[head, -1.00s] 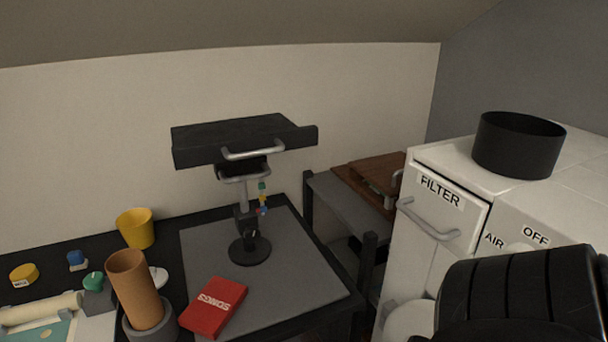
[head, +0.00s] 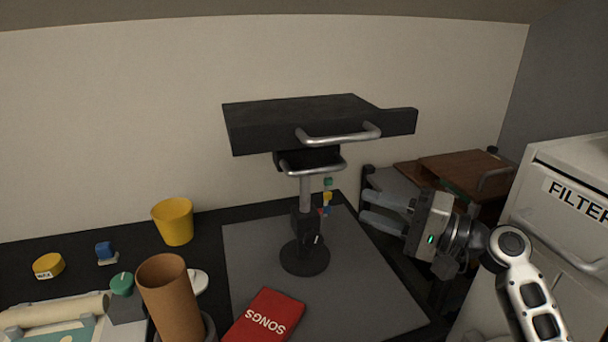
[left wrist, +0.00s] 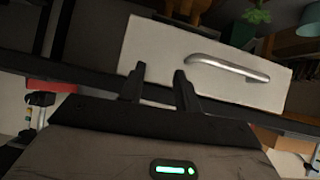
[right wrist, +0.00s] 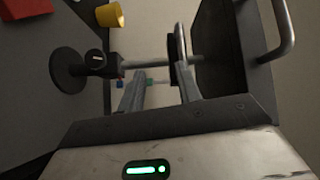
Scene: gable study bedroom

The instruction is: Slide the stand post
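The stand has a black round base (head: 305,260), a grey upright post (head: 305,193) with a black collar (head: 303,226), and a wide black top (head: 290,128). A silver handle (head: 340,136) is on its top, and a second bar (head: 312,171) sits lower, around the post's upper end. My right gripper (head: 364,206) is open and empty, to the right of the post with its fingers pointing left. In the right wrist view the post (right wrist: 150,62) runs sideways beyond the open fingers. My left gripper (left wrist: 160,68) is open and empty, facing a white drawer front (left wrist: 215,65).
The stand is on a grey mat (head: 370,290) on a black desk. A white cabinet (head: 560,240) is at right, with a brown wooden box (head: 465,170) behind my right gripper.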

